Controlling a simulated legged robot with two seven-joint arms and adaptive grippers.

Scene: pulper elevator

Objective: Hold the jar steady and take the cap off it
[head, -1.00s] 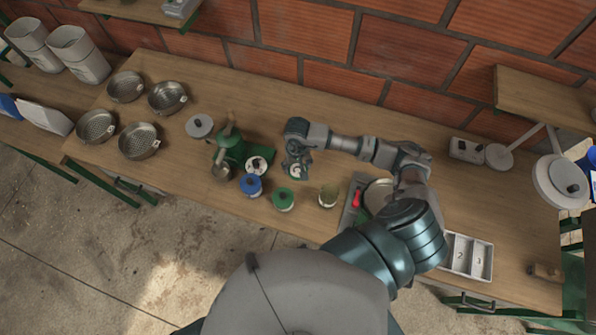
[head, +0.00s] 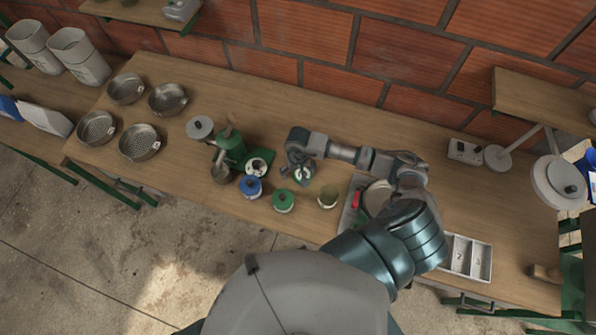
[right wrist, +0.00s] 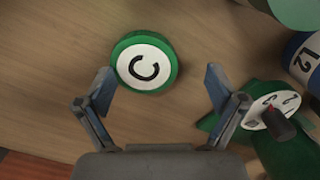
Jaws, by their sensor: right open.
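A round green piece with a white top marked C (right wrist: 147,62) lies on the table in the right wrist view. It also shows beneath my right gripper in the head view (head: 303,174). Whether it is a loose cap or a capped jar I cannot tell. My right gripper (right wrist: 160,85) is open and empty, its fingers apart, with the C piece just beyond the tips, nearer the left finger. A green-topped jar (head: 283,200) and a blue-topped jar (head: 251,186) stand near the table's front edge. A jar with no cap visible (head: 328,196) stands right of them. My left gripper is out of view.
A green machine (head: 231,148) stands left of my gripper. Several metal sieves or pans (head: 140,142) sit at the left. A tray with numbered compartments (head: 468,256) is at the right. The table behind my arm, along the brick wall, is mostly clear.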

